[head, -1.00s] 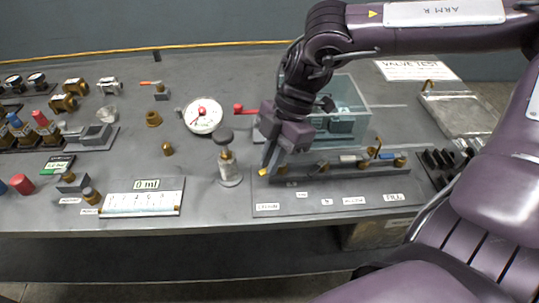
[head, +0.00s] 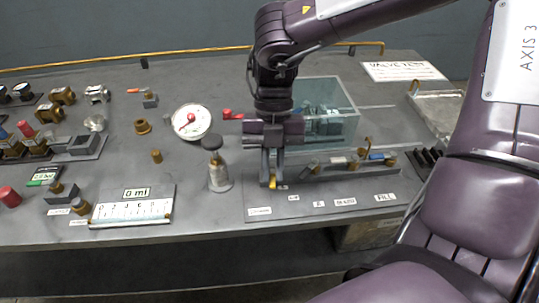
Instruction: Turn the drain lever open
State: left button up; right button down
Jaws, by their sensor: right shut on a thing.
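My right gripper (head: 270,184) points straight down at the left end of the valve strip (head: 310,203) and is shut. A small yellow tip (head: 272,182) shows at its fingertips; I take it for the drain lever, mostly hidden by the fingers. How far the lever is turned cannot be told. Below it, the leftmost label (head: 259,211) is too small to read. The label at the strip's right end reads FILL (head: 386,196). My left gripper is not in view.
A clear tank (head: 340,100) stands behind the strip. A display reads 0 ml (head: 136,193) above a scale. Valves and fittings crowd the far left.

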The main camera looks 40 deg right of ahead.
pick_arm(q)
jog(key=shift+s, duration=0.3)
pick_arm(e)
jog(key=shift+s+d+n+h, duration=0.15)
jog(key=shift+n+h, duration=0.15)
jog(key=shift+n, duration=0.5)
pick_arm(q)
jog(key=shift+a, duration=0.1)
pick_arm(e)
jog(key=c, duration=1.5)
grip_release()
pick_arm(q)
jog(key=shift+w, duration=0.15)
pick_arm(e)
jog(key=shift+o, duration=0.2)
